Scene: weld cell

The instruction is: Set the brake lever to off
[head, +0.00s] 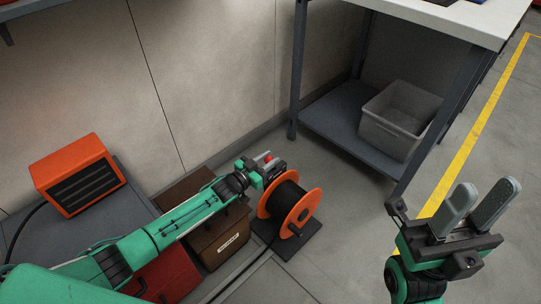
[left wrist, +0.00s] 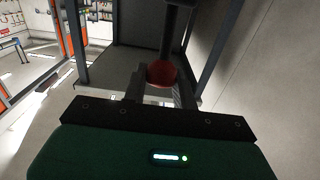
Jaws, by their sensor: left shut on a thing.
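A red knob (head: 268,157), which looks like the end of the brake lever, shows between the fingers of my left gripper (head: 267,164). In the left wrist view the red knob (left wrist: 161,74) sits between the two dark fingers (left wrist: 160,91), and my left gripper is shut on it. The rest of the lever is mostly hidden, and its setting cannot be read. Just below the gripper is a cable reel (head: 311,205) with orange flanges and black cable, on a dark base plate. My right gripper (head: 482,208) is open and empty at the lower right, above the floor.
A workbench (head: 455,22) with a grey bin (head: 395,128) on its lower shelf stands at the back right. An orange heater-like box (head: 77,172), a brown box (head: 228,245) and a red case (head: 168,275) are at left. Floor between reel and right gripper is clear.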

